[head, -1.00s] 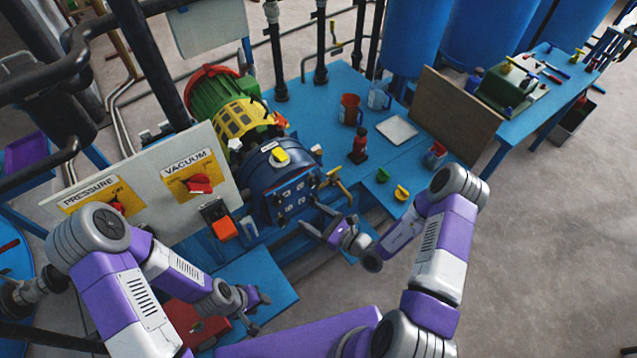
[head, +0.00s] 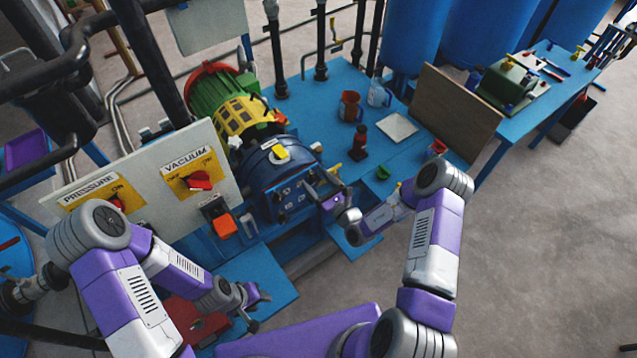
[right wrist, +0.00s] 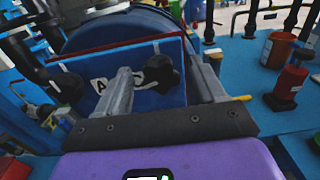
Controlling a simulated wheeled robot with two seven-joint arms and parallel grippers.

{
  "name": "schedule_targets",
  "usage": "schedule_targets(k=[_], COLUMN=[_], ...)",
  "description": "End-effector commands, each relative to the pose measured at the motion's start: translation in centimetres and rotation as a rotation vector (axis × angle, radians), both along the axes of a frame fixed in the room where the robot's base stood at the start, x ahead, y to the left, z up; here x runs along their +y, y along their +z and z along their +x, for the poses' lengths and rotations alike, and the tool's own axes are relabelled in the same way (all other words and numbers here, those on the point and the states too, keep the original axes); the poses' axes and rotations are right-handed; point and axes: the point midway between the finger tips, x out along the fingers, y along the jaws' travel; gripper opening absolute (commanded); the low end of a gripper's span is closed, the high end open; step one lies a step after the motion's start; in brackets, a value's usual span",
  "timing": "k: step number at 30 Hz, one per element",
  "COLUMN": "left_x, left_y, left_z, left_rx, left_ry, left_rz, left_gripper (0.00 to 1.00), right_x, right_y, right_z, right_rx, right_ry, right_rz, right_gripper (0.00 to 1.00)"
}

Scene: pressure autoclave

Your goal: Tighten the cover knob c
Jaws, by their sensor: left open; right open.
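The blue autoclave cover (head: 283,207) faces the front of the machine and carries several dark knobs. In the right wrist view, one black knob (right wrist: 161,73) shows between the fingers of my right gripper (right wrist: 164,82). Another black knob (right wrist: 66,86) is further left on the cover, beside a label reading A (right wrist: 99,86). A second white label is partly hidden by the left finger, so I cannot tell which knob is c. My right gripper (head: 322,197) is open at the cover's right side; contact is unclear. My left gripper (head: 252,306) is open and empty, low in front of the machine.
A panel with pressure and vacuum switches (head: 199,181) stands left of the cover. A red-and-black bottle (head: 358,145), a red mug (head: 349,107) and a white tray (head: 396,127) stand on the blue table to the right.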

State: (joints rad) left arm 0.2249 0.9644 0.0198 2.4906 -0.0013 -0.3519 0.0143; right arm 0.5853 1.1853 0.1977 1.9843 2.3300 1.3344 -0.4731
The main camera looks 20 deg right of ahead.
Motion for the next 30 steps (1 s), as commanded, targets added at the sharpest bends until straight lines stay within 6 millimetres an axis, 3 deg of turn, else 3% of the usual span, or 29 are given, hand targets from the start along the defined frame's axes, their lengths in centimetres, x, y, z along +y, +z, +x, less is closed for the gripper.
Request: schedule_targets(k=[4, 15, 30], left_x=[-0.01, -0.01, -0.01], left_y=[0.01, 0.01, 0.78], left_z=[0.00, 0.00, 0.00], left_rx=[0.000, 0.000, 0.000], left_ry=[0.000, 0.000, 0.000], left_rz=[0.000, 0.000, 0.000], left_gripper=[0.43, 0.43, 0.43], right_x=[0.02, -0.01, -0.13], right_y=[0.00, 0.00, 0.02], right_z=[-0.02, -0.05, -0.07], right_rx=[0.000, 0.000, 0.054], right_ry=[0.000, 0.001, -0.002], right_rz=[0.000, 0.000, 0.139], right_gripper=[0.69, 0.13, 0.13])
